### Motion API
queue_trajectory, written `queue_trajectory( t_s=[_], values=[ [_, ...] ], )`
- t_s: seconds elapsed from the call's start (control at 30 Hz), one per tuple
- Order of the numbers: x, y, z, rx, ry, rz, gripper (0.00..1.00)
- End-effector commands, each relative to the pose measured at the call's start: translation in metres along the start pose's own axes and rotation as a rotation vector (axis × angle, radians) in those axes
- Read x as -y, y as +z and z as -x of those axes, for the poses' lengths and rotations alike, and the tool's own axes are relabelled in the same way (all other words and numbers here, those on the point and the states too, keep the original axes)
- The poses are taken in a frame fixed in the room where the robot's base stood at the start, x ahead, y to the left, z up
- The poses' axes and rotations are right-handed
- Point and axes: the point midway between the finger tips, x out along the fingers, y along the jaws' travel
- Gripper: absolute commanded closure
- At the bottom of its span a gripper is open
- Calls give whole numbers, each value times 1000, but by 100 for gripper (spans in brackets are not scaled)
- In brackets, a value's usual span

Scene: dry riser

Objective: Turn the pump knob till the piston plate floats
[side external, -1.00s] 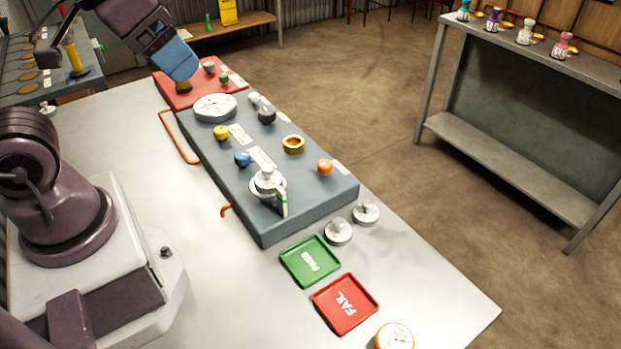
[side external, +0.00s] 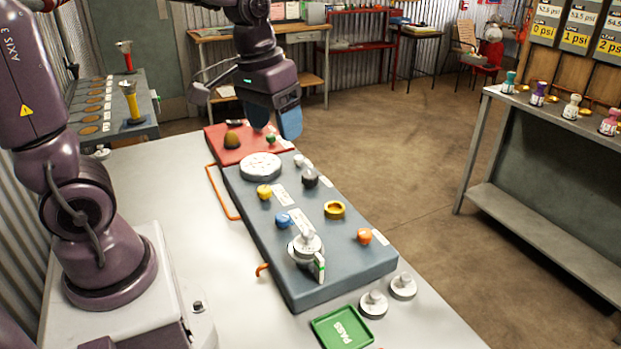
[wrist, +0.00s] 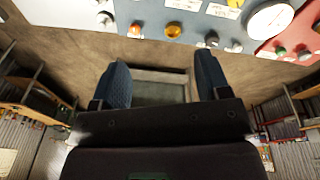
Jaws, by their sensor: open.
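My gripper (side external: 274,122) is open and empty, hanging over the back of the red panel (side external: 222,150). The red panel carries a dark brown knob (side external: 232,141) and a green knob (side external: 270,139). The blue-grey panel (side external: 345,262) carries yellow (side external: 264,192), blue (side external: 283,221), orange (side external: 364,236) and black (side external: 310,178) knobs. A silver disc-shaped piece (side external: 305,250), possibly the piston plate, sits near its front. I cannot tell which knob is the pump's or whether the plate floats.
Two silver weights (side external: 373,304) and a green PASS tray (side external: 342,329) lie in front. A side bench (side external: 540,235) holds coloured stamps. The table's left part is clear.

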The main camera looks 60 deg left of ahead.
Motion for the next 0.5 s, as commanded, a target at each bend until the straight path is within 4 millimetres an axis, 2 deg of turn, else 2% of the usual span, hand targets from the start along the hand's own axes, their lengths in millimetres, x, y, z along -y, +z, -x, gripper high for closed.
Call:
queue_trajectory(
  t_s=[0.03,0.2,0.4,0.5],
  values=[
    [10,-17,-12,37,-8,65,30],
    [44,-67,-53,119,-44,281,30],
    [93,-117,-110,175,-110,541,30],
    [113,-138,-132,174,-139,650,30]
  ],
)
